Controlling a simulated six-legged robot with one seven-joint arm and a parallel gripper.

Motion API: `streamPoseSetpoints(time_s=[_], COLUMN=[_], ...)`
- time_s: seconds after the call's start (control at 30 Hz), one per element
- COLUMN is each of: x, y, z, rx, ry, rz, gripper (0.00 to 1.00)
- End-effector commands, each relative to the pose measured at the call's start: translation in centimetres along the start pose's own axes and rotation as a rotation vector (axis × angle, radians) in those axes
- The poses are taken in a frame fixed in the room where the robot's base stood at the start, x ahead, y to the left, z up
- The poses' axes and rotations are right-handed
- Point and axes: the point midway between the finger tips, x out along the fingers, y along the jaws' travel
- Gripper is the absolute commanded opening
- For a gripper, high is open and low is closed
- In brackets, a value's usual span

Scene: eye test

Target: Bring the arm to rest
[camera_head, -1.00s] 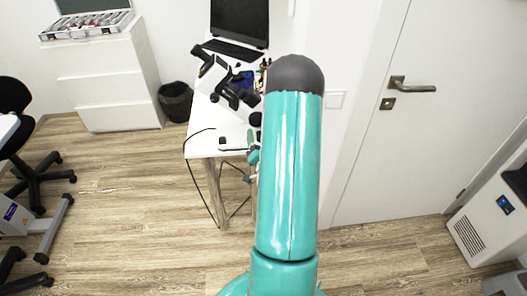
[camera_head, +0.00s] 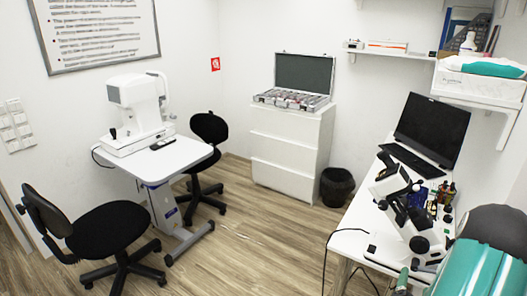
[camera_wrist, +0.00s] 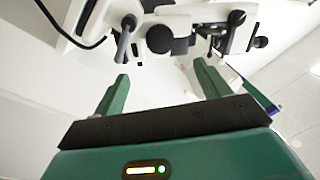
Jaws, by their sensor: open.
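My gripper (camera_wrist: 160,78) shows in the wrist view with its two green fingers spread apart and nothing between them. Beyond the fingertips is a white instrument with black knobs (camera_wrist: 172,38); I cannot tell the exact gap. In the head view my teal arm fills the lower right corner, beside the white desk (camera_head: 349,243). A green piece by the desk's front edge looks like part of my gripper, mostly cut off or hidden. The white and black instrument (camera_head: 418,243) stands on that desk, close to my arm.
A black bin (camera_head: 337,187) and a white drawer unit (camera_head: 283,157) with an open case (camera_head: 296,98) stand behind. Left are two black chairs (camera_head: 108,230) and a table with a device (camera_head: 138,108). Middle floor is clear.

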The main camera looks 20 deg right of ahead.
Motion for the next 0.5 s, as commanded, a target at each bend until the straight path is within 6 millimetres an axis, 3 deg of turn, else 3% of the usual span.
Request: streamPoseSetpoints(time_s=[0.17, 0.33, 0.5], x=[1.1, 3.0, 3.2], y=[-2.1, -7.7, -14.1], z=[0.2, 1.1, 1.9], rx=[-0.035, -0.139, -0.260], ry=[-0.053, -0.207, -0.376], rz=[-0.012, -0.031, -0.050], gripper=[0.75, 0.75, 0.75])
